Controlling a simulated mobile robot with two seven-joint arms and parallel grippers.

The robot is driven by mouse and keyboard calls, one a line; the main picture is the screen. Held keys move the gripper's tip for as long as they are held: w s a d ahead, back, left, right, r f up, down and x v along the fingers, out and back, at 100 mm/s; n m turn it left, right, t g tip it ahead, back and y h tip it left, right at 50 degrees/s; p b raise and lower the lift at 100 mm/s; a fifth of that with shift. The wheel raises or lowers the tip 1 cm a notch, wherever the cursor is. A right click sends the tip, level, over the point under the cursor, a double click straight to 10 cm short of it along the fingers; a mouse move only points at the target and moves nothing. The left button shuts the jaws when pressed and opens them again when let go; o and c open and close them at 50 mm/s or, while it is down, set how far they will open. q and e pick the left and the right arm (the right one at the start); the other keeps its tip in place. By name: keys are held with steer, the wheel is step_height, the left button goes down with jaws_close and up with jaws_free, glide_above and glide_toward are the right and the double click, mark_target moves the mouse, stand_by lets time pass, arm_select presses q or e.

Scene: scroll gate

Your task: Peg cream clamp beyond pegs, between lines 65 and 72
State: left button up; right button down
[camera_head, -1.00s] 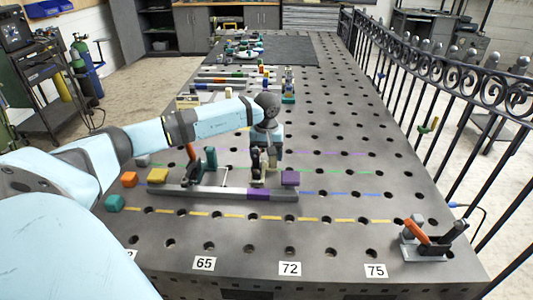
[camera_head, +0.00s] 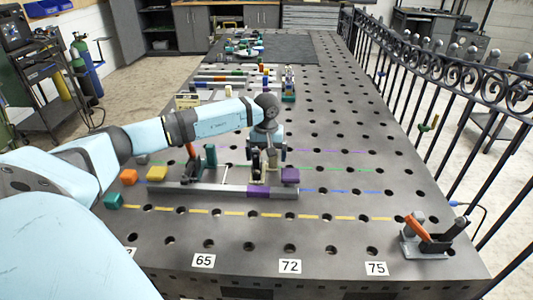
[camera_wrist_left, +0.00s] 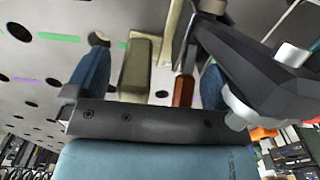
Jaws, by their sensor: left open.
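A cream clamp (camera_head: 257,176) stands by the grey bar (camera_head: 220,190), just left of the purple block (camera_head: 290,176). My left gripper (camera_head: 268,156) reaches down over it from above and partly hides it. In the left wrist view, the cream part (camera_wrist_left: 135,65) and an orange handle (camera_wrist_left: 183,91) lie between the spread blue fingers of my left gripper (camera_wrist_left: 155,62). I cannot tell whether either finger touches the clamp. The 65 label (camera_head: 204,261) and the 72 label (camera_head: 290,266) are on the table's front edge. My right gripper is not in view.
A dark clamp with an orange handle (camera_head: 427,238) stands at the front right corner. Another clamp (camera_head: 210,157), dark green, stands left of my gripper. Yellow (camera_head: 157,173), orange and teal blocks lie at the left. Holes cover the table; a black fence runs along its right side.

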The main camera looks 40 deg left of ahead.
arm_select(q)
step_height(320, 180, up, 14)
stand_by(0.5)
stand_by(0.4)
